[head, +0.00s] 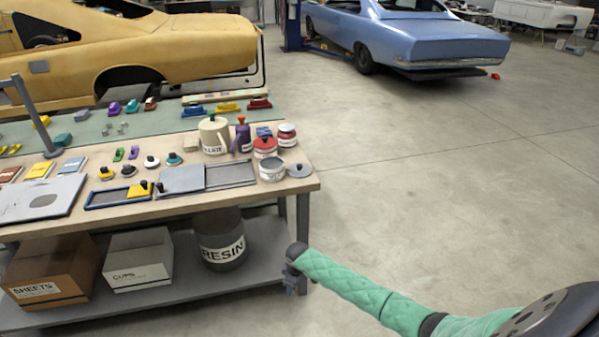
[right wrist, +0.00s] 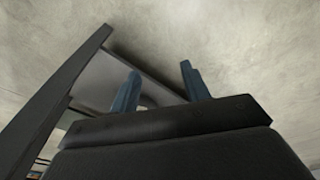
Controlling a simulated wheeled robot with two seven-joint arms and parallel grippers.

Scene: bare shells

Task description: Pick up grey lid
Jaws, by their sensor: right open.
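A round grey lid (head: 299,170) with a dark knob lies flat on the workbench top, close to its right edge. It is beside a grey tin (head: 271,169). My right gripper (head: 292,288) is low in front of the bench's right end, well below the tabletop and apart from the lid. In the right wrist view its two blue-grey fingers (right wrist: 160,85) stand apart with nothing between them. The lid does not show in that view. My left gripper is not in view.
The workbench (head: 240,192) has a leg (head: 303,222) close to my right gripper. Red jars (head: 265,147) and a purple pot (head: 242,138) stand behind the tin. A resin bucket (head: 221,240) sits on the lower shelf. Floor to the right is clear.

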